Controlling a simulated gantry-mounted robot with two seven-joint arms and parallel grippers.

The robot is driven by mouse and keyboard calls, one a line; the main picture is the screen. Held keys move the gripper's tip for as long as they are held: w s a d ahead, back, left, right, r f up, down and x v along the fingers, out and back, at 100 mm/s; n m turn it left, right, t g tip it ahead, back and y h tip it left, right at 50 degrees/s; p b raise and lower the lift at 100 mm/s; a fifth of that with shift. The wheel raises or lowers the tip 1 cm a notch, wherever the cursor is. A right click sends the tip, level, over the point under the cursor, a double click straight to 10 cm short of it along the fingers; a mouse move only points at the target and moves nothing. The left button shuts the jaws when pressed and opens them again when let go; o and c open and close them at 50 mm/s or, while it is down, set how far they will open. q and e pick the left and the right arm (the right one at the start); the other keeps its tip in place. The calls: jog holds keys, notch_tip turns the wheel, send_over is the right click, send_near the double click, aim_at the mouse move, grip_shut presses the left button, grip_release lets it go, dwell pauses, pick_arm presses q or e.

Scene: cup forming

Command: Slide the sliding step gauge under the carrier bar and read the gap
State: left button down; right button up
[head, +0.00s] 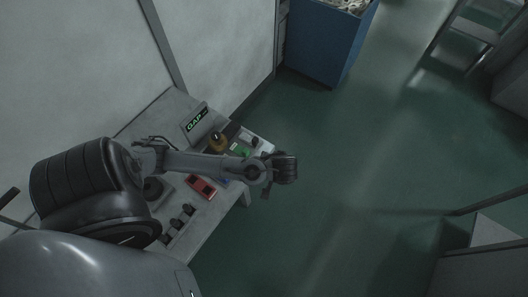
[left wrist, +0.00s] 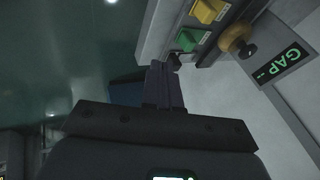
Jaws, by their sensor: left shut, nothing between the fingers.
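My left gripper (left wrist: 165,80) shows in the left wrist view with its dark fingers together and nothing between them. Its tips are close to a small black part beside a green block (left wrist: 188,40); I cannot tell whether they touch. A yellow block (left wrist: 207,11) sits in line with the green one on a pale strip. A display reading "GAP --" (left wrist: 283,66) stands to the right, and it also shows in the head view (head: 196,121). I cannot make out for sure which part is the sliding step gauge or the carrier bar. My right gripper is not in view.
A brass-coloured knob (left wrist: 236,40) stands between the blocks and the display. On the grey bench (head: 178,107) are a red device (head: 201,187) and several black knobs (head: 176,223). A blue bin (head: 322,40) stands beyond it. The green floor right of the bench is clear.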

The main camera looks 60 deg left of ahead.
pick_arm(q)
jog(key=w+a+f+b, duration=0.1)
jog(key=w+a+b, duration=0.2)
jog(key=w, duration=0.1)
jog(key=t+b, duration=0.1)
send_near(259, 142)
notch_tip(259, 142, down, 4)
jog(key=w+d, duration=0.2)
jog(key=a, duration=0.1)
jog(key=s+a, duration=0.1)
jog(key=a, duration=0.1)
jog(key=shift+f+y, duration=0.2)
jog(key=shift+y, duration=0.2)
jog(key=shift+s+a, duration=0.2)
jog(key=shift+a, duration=0.35)
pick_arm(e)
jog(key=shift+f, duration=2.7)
pick_arm(q)
jog(key=shift+a, duration=0.1)
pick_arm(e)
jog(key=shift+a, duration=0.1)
